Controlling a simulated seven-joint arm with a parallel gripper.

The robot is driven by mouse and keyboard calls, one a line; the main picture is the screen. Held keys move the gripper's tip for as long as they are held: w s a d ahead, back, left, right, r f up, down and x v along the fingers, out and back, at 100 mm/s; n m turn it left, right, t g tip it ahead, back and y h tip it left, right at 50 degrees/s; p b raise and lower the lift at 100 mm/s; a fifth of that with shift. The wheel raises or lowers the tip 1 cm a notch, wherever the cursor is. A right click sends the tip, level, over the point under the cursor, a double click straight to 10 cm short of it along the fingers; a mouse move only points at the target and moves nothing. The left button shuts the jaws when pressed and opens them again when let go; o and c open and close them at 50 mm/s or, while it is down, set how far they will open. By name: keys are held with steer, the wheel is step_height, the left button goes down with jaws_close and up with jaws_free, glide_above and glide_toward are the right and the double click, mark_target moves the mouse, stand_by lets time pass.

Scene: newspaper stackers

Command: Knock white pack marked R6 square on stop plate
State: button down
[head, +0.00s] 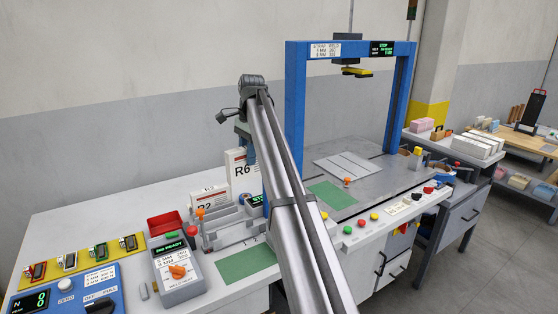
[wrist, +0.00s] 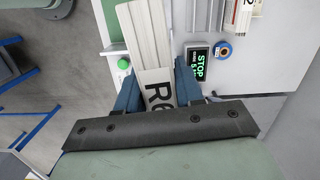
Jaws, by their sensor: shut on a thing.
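The white pack marked R6 (head: 238,168) stands upright at the back of the white bench, partly hidden by my arm. In the wrist view the R6 pack (wrist: 155,92) lies between the two blue fingers of my gripper (wrist: 157,86), with its lettering toward the camera. My gripper is shut on it; in the head view my arm covers most of the grip. A small display reading STOP (wrist: 197,66) is beside the right finger. I cannot tell which surface is the stop plate, or whether the pack touches it.
A white pack marked R2 (head: 208,197) stands left of R6, behind a grey fixture (head: 232,234). A red bin (head: 165,224) and a control box (head: 176,266) are to its left. A blue strapping frame (head: 296,110) rises at the right. A green mat (head: 247,263) lies clear in front.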

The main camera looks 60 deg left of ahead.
steer(key=s+f, duration=0.1)
steer(key=s, duration=0.1)
steer(key=s+d+f, duration=0.1)
steer(key=s+f, duration=0.1)
steer(key=shift+d+f, duration=0.1)
steer(key=shift+f, duration=0.05)
steer(key=s+d+f+m, duration=0.1)
steer(key=s+d+f, duration=0.4)
steer(key=d+f, duration=0.55)
steer(key=shift+w+a+f, duration=0.1)
steer(key=shift+f, duration=1.9)
steer(key=shift+w+a+f, duration=0.1)
steer(key=shift+f, duration=1.85)
steer(key=shift+w, duration=1.75)
steer(key=shift+s, duration=0.1)
steer(key=shift+s, duration=1.8)
step_height(320, 180, up, 6)
steer(key=shift+d, duration=0.1)
